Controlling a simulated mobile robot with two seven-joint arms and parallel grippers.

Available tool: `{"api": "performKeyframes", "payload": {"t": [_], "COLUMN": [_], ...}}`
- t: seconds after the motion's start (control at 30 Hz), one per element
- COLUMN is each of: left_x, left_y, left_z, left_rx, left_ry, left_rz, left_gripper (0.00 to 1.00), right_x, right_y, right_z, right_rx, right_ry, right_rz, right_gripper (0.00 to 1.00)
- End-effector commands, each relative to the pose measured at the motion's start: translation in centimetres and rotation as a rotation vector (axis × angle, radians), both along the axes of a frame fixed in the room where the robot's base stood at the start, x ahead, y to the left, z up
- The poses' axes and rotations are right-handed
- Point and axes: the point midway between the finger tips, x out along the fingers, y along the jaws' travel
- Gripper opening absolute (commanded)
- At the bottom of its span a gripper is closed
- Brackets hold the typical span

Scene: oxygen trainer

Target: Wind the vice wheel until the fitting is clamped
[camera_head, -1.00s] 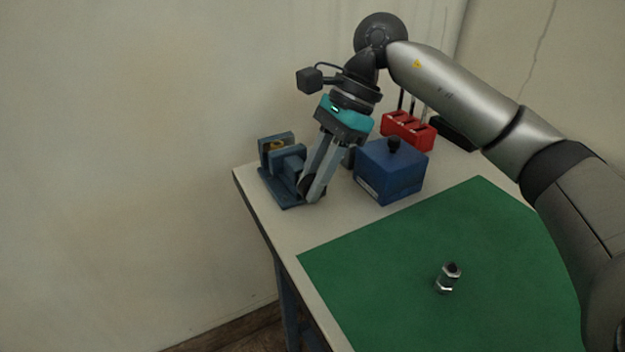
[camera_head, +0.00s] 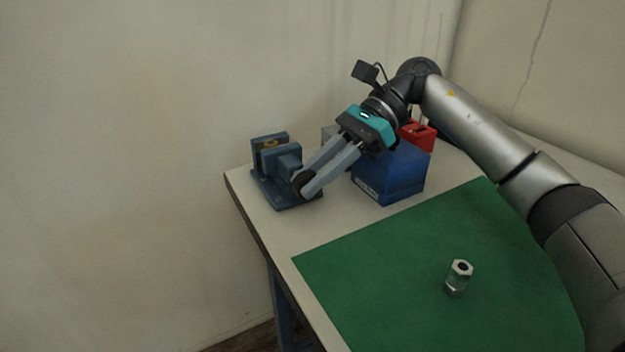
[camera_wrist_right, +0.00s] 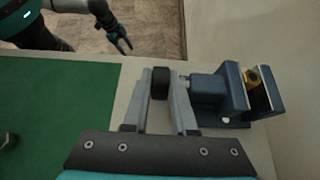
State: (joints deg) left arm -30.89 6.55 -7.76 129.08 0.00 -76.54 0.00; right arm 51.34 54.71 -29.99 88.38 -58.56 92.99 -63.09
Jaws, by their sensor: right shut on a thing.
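The blue-grey vice (camera_head: 285,190) stands at the table's far left corner; it also shows in the right wrist view (camera_wrist_right: 234,92). A brass-coloured fitting (camera_head: 270,143) sits between its jaws, also visible in the right wrist view (camera_wrist_right: 251,77). I cannot tell whether both jaws touch it. My right gripper (camera_head: 305,184) is shut on the black vice wheel (camera_wrist_right: 160,83), which lies between its two fingers. My left gripper (camera_wrist_right: 121,42) shows small at the top of the right wrist view, away from the vice; its opening is unclear.
A blue box (camera_head: 392,178) stands just right of the vice, close under my right gripper. A red holder (camera_head: 418,136) is behind it. A silver hex fitting (camera_head: 459,277) stands on the green mat (camera_head: 385,270), which is otherwise clear.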

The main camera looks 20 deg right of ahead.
Motion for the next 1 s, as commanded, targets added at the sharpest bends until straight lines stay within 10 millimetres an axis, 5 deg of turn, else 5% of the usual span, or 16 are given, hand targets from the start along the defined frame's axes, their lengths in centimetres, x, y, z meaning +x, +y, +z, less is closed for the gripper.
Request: {"api": "performKeyframes", "payload": {"t": [0.43,0.47,0.7,1.0], "left_x": [-0.02,-0.03,-0.02,-0.01], "left_y": [0.02,0.02,0.02,0.0], "left_z": [0.25,0.25,0.24,0.3], "left_rx": [0.001,0.001,0.0,-0.001], "left_ry": [-0.002,-0.002,-0.002,-0.003], "left_rz": [0.0,0.0,0.0,0.0], "left_gripper": [0.61,0.61,0.61,0.61], "right_x": [-0.18,-0.18,-0.11,-0.04], "right_y": [-0.01,0.0,0.0,-0.14], "right_z": [-0.11,-0.11,-0.09,0.06], "right_rx": [0.007,0.007,0.007,0.007], "right_ry": [0.006,0.006,0.004,0.003], "right_rz": [0.006,0.006,0.004,0.002], "right_gripper": [0.0,0.27,0.54,0.55]}}
